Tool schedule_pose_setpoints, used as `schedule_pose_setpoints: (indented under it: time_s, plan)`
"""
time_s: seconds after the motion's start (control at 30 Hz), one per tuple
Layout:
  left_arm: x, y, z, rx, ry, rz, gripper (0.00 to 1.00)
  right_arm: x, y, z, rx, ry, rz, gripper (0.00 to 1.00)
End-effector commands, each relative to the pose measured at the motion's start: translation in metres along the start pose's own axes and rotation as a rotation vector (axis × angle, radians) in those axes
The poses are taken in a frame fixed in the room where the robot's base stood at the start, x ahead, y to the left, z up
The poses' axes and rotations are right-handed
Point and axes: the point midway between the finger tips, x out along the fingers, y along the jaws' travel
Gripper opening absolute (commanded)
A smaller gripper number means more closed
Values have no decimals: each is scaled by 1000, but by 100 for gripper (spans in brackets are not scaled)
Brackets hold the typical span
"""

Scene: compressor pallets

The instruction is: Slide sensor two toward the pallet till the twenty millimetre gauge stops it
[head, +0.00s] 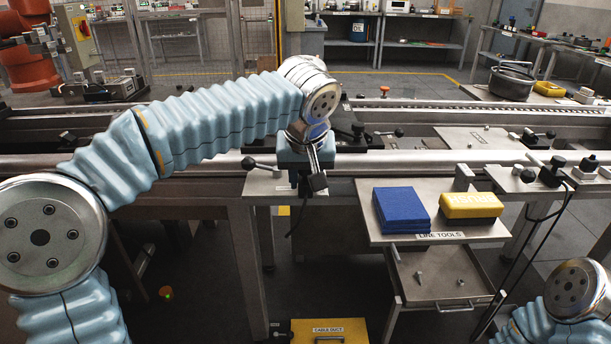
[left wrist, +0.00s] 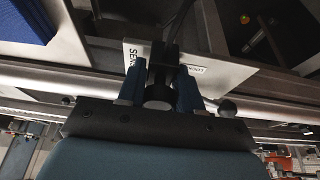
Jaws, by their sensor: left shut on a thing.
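My left gripper (head: 308,178) reaches down at the front rail (head: 220,165), over a grey bracket plate (head: 265,187). In the left wrist view its two blue fingers (left wrist: 160,82) are shut on a black sensor body (left wrist: 160,68), which I take for sensor two. The plate (left wrist: 215,68) beneath carries a label that starts "SEN"; its number is hidden. A thin black cable hangs below the gripper in the head view. A dark unit (head: 362,135) lies behind the gripper; I cannot tell whether it is the pallet. I cannot make out the twenty millimetre gauge. My right gripper is out of view.
Right of the gripper, a LINE TOOLS shelf (head: 375,232) holds a blue pad stack (head: 402,208) and a yellow block (head: 470,205). An open drawer (head: 405,292) below holds small bolts. Another black sensor unit (head: 552,173) with cables sits farther right. A black handle (head: 250,163) stands left of the gripper.

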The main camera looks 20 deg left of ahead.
Motion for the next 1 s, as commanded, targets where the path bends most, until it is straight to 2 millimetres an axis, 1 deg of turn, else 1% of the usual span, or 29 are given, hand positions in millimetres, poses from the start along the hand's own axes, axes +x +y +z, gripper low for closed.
schedule_pose_setpoints:
  time_s: [1.0]
  plan:
    - [3, 0, -10, 0, 1, 1, 1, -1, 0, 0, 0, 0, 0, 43]
